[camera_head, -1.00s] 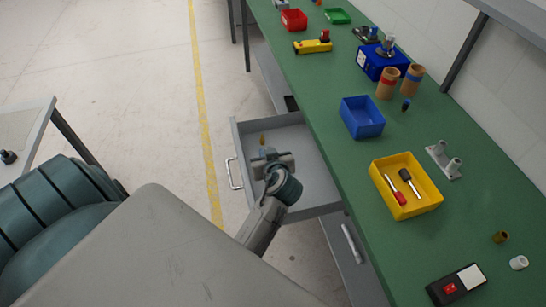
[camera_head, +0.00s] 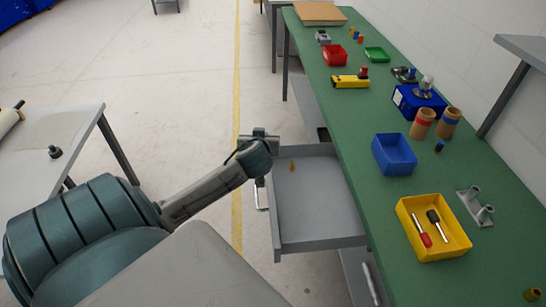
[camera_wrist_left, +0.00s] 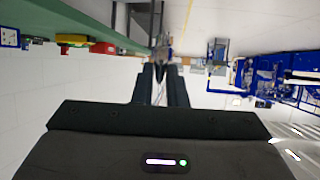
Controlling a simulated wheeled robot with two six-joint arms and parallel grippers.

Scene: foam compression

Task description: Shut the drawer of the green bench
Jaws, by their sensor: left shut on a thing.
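The grey drawer (camera_head: 318,212) of the green bench (camera_head: 402,108) stands pulled out from under the bench's left edge. Its pale handle (camera_head: 261,193) is on the outward front panel. A small yellow-brown item (camera_head: 291,167) is inside the drawer. My left gripper (camera_head: 266,137) is by the far front corner of the drawer, beyond the handle and apart from it. Whether it touches the corner I cannot tell. In the left wrist view its fingers (camera_wrist_left: 160,74) are close together, with only a thin gap. What lies between them cannot be made out. My right gripper is not in view.
On the bench are a yellow bin (camera_head: 434,229) with tools, a blue bin (camera_head: 394,154), cardboard tubes (camera_head: 422,124), a red bin (camera_head: 335,55) and smaller items. A grey table (camera_head: 50,140) stands at the left. Floor (camera_head: 200,90) between table and bench is clear.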

